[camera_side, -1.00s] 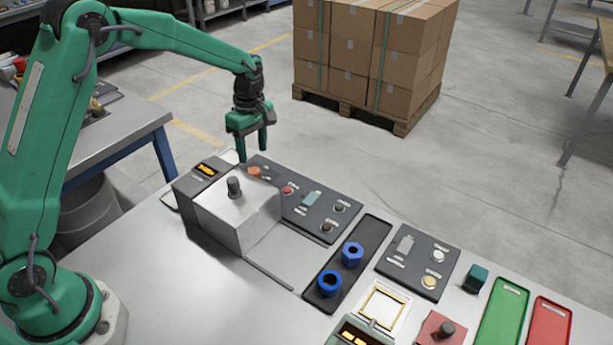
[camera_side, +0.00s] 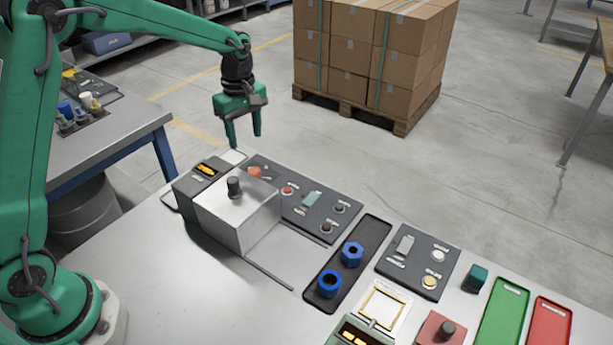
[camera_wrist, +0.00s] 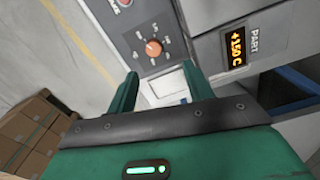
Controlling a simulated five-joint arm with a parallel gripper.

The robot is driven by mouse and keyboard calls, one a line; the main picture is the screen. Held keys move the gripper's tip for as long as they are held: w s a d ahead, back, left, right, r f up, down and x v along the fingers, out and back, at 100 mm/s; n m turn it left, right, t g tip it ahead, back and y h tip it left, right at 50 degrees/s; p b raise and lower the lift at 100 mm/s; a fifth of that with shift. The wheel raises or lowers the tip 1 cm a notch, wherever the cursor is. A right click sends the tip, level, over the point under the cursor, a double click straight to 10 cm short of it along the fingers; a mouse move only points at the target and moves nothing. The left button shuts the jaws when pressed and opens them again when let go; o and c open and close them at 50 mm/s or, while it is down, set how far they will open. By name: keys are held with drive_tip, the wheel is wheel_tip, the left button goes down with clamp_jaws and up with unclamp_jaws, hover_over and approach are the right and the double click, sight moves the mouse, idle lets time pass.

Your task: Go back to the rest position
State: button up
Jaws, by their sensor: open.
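My gripper (camera_side: 244,141) is green, points down and is open, with nothing between its fingers. In the side view it hangs above the far left edge of the bench, behind the metal hood box (camera_side: 238,215) with its dark knob. In the wrist view the two fingers of my gripper (camera_wrist: 158,82) stand apart. Beyond them are a dark panel with an orange dial (camera_wrist: 153,48) and a unit with a lit orange display (camera_wrist: 237,48).
Two blue parts, a ring (camera_side: 329,284) and a hex piece (camera_side: 352,253), sit in a black tray (camera_side: 374,232). A green tray (camera_side: 503,310) and a red tray (camera_side: 550,322) lie at the right. Stacked cartons (camera_side: 370,50) stand on a pallet on the floor behind.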

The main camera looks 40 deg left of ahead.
drive_tip(key=s+r+m+t, duration=0.2)
drive_tip(key=s+r+m, duration=0.5)
drive_tip(key=s+r, duration=0.35)
drive_tip(key=s+d+m+t, duration=0.1)
drive_tip(key=s+m+t, duration=0.2)
drive_tip(key=s+m, duration=0.5)
drive_tip(key=shift+s+r+m+t, duration=0.3)
drive_tip(key=shift+s+r+m, duration=0.1)
drive_tip(key=shift+s, duration=3.5)
drive_tip(key=shift+d, duration=0.1)
